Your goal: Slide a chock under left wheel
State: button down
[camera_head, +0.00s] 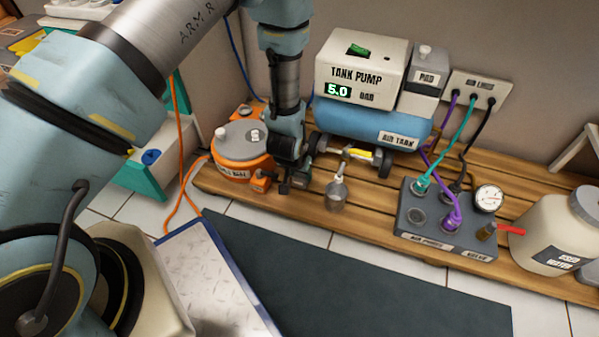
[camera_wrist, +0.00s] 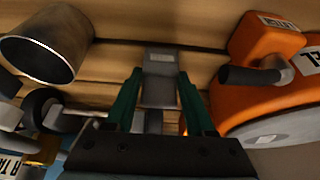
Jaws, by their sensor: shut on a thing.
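The air tank pump cart (camera_head: 365,120) stands on the wooden slats. Its left wheel (camera_head: 318,143) is partly hidden behind my arm; the right wheel (camera_head: 382,160) shows clearly. My gripper (camera_head: 291,180) points down just left of the left wheel. In the wrist view my gripper (camera_wrist: 160,100) has its green fingers shut on a grey chock (camera_wrist: 158,88), a small block with a pale label on its end. A dark wheel (camera_wrist: 40,106) with an axle lies to the left of the fingers, apart from the chock. Whether the chock touches the slats is unclear.
An orange machine (camera_head: 240,150) stands close on the gripper's left; it also fills the right of the wrist view (camera_wrist: 275,85). A metal cup (camera_head: 336,194) stands in front of the cart. A grey valve block (camera_head: 447,245) and a cream container (camera_head: 550,235) are farther right.

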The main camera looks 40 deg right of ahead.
jog(key=shift+w+d, duration=0.2)
jog(key=shift+d, duration=0.1)
jog(key=shift+w+d, duration=0.5)
jog(key=shift+d, duration=0.3)
jog(key=shift+w+d, duration=0.1)
jog(key=shift+w+d, duration=0.25)
jog(key=shift+d, duration=0.15)
dwell(0.3)
jog(key=shift+c, duration=0.9)
grip_release()
